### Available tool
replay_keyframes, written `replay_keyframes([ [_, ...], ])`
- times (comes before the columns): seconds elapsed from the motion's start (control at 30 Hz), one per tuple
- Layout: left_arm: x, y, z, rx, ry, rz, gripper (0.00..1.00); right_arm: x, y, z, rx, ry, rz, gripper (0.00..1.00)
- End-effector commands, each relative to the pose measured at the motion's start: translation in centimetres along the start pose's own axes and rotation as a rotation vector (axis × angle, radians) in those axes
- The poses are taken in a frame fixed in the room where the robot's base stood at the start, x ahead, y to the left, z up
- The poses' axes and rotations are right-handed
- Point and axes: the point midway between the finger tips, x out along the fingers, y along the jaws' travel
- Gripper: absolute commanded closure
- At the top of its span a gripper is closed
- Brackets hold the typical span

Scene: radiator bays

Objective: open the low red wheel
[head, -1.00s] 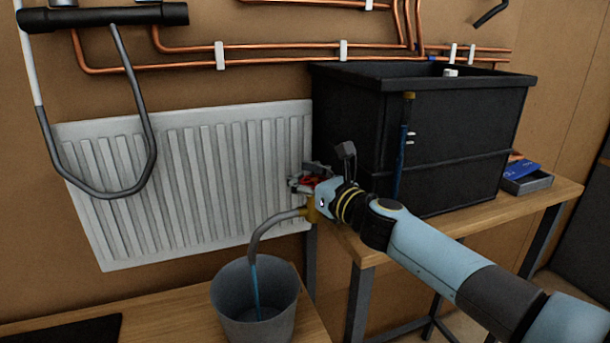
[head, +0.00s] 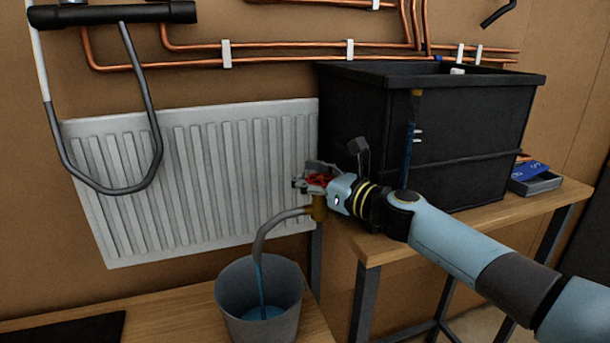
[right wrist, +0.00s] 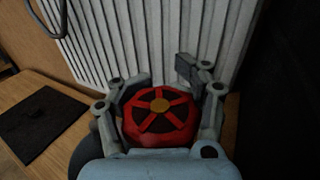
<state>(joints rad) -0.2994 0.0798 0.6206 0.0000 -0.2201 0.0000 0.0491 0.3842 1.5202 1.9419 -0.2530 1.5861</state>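The low red wheel (head: 318,180) sits on a valve at the radiator's lower right corner. In the right wrist view the wheel (right wrist: 160,117) is face-on, with red spokes and a brass hub. My right gripper (head: 322,176) is at the wheel, its fingers on either side of the rim and apparently closed on it; the exact contact is partly hidden. A grey spout (head: 275,228) runs from the brass valve body (head: 319,208). Blue water (head: 259,285) streams from it into a grey bucket (head: 240,297), where a pool shows. My left gripper is out of view.
The white radiator (head: 200,180) hangs on the wall behind. A black tank (head: 460,130) stands on a wooden bench (head: 480,215) to the right, close to my arm. Copper pipes (head: 300,60) run above. A blue box in a tray (head: 535,182) sits at the bench's right.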

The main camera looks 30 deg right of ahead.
Motion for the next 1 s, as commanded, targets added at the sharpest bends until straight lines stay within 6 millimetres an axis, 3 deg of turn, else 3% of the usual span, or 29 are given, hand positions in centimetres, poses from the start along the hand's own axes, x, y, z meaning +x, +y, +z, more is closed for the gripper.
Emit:
replay_keyframes([
  [0.03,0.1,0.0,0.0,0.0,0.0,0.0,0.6,-0.2,0.0,-0.7,0.005,0.011,-0.002,0.55],
  [0.23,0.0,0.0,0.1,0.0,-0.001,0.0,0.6,-0.1,0.0,-0.5,0.004,0.007,-0.002,0.29],
  [0.67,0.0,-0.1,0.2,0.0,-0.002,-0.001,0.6,0.0,0.0,0.7,-0.001,0.001,0.0,0.29],
  [1.0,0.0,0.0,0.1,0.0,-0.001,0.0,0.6,0.0,-0.1,4.8,-0.005,0.0,-0.001,0.29],
])
